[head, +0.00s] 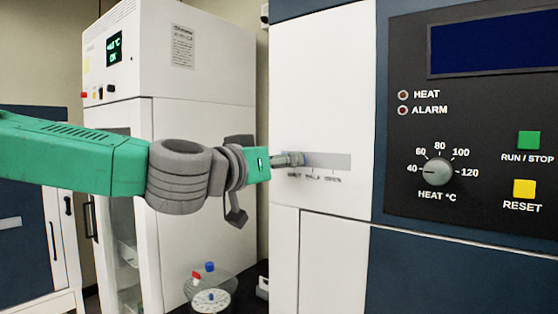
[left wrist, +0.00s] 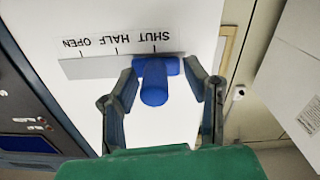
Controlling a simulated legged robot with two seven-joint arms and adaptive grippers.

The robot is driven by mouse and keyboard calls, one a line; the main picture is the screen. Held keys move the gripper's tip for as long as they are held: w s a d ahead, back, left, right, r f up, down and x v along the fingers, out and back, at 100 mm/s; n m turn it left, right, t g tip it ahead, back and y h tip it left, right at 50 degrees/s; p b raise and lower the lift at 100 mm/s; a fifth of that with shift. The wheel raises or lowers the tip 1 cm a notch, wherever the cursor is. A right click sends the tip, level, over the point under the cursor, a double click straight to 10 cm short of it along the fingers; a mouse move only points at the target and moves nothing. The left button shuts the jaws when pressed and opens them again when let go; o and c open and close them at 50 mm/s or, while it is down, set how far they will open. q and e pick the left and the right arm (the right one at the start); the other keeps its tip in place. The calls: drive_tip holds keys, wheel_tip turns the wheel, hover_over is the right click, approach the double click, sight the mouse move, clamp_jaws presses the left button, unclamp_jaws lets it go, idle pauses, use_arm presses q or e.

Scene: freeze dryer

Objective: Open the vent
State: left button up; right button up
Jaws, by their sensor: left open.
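The vent is a blue handle (left wrist: 154,82) on a grey slide plate (left wrist: 95,68), which also shows on the white machine front in the head view (head: 335,161). Labels by the plate read SHUT, HALF and OPEN; they appear upside down in the left wrist view. The handle stands at the SHUT mark. My left gripper (left wrist: 170,85) is open, with one finger on each side of the handle. The left-hand finger in that view is close to the handle; I cannot tell whether it touches. In the head view my left gripper (head: 287,160) reaches the plate's left end and hides the handle.
A dark control panel (head: 475,120) with a heat dial (head: 437,172), a green button (head: 528,140) and a yellow button (head: 524,189) is right of the vent. A white cabinet (head: 205,150) stands behind my arm. A round clear container (head: 211,300) with coloured caps is below.

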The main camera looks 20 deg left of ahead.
sight(337, 163)
use_arm(q)
drive_tip(key=shift+d, duration=0.6)
drive_tip(key=shift+r, duration=0.1)
clamp_jaws()
drive_tip(key=shift+a, duration=0.25)
drive_tip(key=shift+d, duration=0.25)
drive_tip(key=s+d, duration=0.1)
drive_tip(key=d, duration=0.1)
drive_tip(key=s+d, duration=0.1)
drive_tip(key=d, duration=0.2)
drive_tip(key=s+d, duration=0.1)
drive_tip(key=d, duration=0.1)
drive_tip(key=shift+d+f, duration=0.25)
drive_tip(key=shift+d, duration=0.1)
drive_tip(key=shift+w+a+f, duration=0.1)
drive_tip(key=shift+a, duration=0.2)
drive_tip(key=shift+c, duration=2)
unclamp_jaws()
drive_tip(key=shift+a, duration=0.1)
drive_tip(key=o, duration=0.4)
drive_tip(key=shift+s+d+r, duration=0.2)
drive_tip(key=shift+d, duration=0.05)
use_arm(e)
drive_tip(key=shift+s+d, duration=0.15)
drive_tip(key=shift+d, duration=0.25)
